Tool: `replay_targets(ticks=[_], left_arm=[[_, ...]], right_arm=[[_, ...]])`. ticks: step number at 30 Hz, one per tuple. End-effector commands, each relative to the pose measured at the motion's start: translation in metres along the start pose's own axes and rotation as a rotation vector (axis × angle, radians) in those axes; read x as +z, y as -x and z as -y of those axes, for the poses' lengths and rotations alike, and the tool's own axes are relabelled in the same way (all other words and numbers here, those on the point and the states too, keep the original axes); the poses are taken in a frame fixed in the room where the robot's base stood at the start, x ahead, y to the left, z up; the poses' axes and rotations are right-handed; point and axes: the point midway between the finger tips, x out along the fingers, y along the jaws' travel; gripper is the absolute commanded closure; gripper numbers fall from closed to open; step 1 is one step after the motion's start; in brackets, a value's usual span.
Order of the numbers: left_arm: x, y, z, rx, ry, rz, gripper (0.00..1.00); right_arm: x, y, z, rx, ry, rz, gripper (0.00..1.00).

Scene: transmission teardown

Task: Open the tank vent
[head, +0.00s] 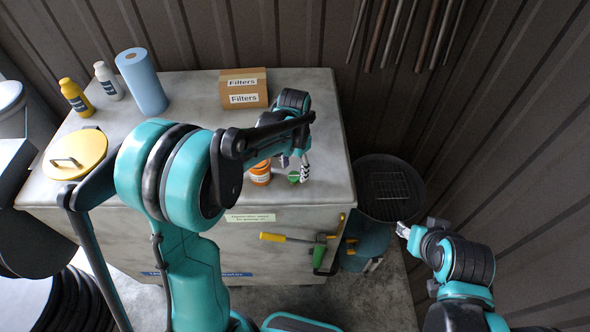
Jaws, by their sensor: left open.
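The grey tank (200,88) has a flat top with a yellow round lid (90,146) at its left, handle on top. A small green knob (293,177), which looks like the vent, sits near the front right edge of the top. My left gripper (296,168) is open, pointing down right at the green knob; I cannot tell whether the fingers touch it. My left arm hides part of the top and front.
An orange jar (260,174) stands close left of my left gripper. A filters box (243,89), a blue roll (141,82), a yellow bottle (76,97) and a white bottle (108,81) stand farther back.

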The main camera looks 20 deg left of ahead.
Motion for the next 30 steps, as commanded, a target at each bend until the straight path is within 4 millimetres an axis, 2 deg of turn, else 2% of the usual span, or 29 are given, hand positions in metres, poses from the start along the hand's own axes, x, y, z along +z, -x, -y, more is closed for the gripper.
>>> replay_targets(ticks=[6,16,21,22,30], left_arm=[[0.0,-0.025,0.0,0.0,0.001,0.0,0.45],[0.0,-0.029,0.0,0.0,0.001,-0.001,0.45],[0.0,-0.029,0.0,0.0,0.001,-0.001,0.9],[0.0,-0.029,0.0,0.0,0.001,-0.001,0.95],[0.0,-0.03,0.0,-0.001,0.015,-0.001,0.95]], right_arm=[[-0.001,0.001,0.0,0.0,0.0,0.0,0.6],[-0.001,0.001,0.0,0.0,0.0,0.0,0.6],[-0.001,0.001,0.0,0.0,0.0,0.0,0.6],[-0.001,0.001,0.0,0.0,0.0,0.0,0.6],[0.0,0.0,0.0,0.0,0.0,0.0,0.6]])
